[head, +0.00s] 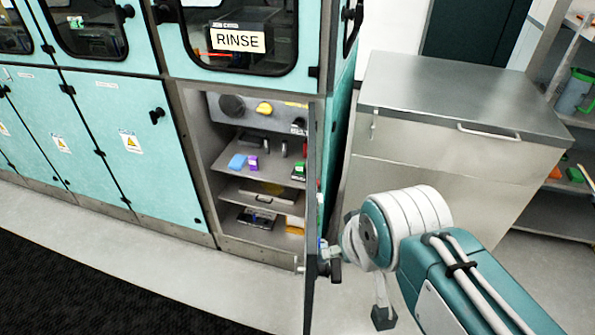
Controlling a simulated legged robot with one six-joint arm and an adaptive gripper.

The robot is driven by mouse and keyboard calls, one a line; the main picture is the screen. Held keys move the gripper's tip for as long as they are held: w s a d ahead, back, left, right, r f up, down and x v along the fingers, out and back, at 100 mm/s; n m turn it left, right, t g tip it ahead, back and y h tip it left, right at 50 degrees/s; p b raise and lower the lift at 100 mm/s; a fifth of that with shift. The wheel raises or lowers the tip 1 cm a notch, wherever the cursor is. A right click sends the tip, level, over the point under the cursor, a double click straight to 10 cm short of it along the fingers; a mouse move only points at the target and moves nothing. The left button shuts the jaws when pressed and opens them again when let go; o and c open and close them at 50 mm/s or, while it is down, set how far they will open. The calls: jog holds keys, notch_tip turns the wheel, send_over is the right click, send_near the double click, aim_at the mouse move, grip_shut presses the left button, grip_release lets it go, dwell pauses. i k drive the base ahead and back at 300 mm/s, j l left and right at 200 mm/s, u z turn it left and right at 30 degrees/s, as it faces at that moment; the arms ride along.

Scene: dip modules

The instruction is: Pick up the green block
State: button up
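A small green block (299,168) sits at the right end of the upper shelf inside the open cabinet under the RINSE sign. A dark item lies right by it, and the cabinet door's edge is close on its right. My gripper (331,262) is low beside the open door, on the door's right side, outside the cabinet and well below the block. It is small and partly hidden by the door and my wrist, so its fingers cannot be made out. I cannot tell whether it touches the door.
The cabinet door (314,200) stands open, seen nearly edge-on. A blue piece (237,161) and a purple block (253,162) share the upper shelf. The lower shelf (258,196) holds yellow and dark items. A steel cabinet (455,130) stands right. Pale floor (240,285) in front is clear.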

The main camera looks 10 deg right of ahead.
aim_at(299, 166)
jog(key=k+j, duration=0.1)
jog(key=j, duration=0.25)
jog(key=k+j+z, duration=0.1)
jog(key=j, duration=0.2)
jog(key=k+j, duration=0.15)
jog(key=j, duration=0.2)
jog(key=i+j+z, duration=0.1)
jog(key=j, duration=0.25)
jog(key=i+j, duration=0.1)
jog(key=j, duration=0.25)
jog(key=i+j+z, duration=0.15)
jog(key=j, duration=0.25)
jog(key=i+j+z, duration=0.1)
jog(key=i+j, duration=0.2)
jog(key=i, duration=0.15)
jog(key=i+j, duration=0.3)
jog(key=i+l, duration=0.35)
jog(key=i, duration=0.2)
jog(key=z, duration=0.05)
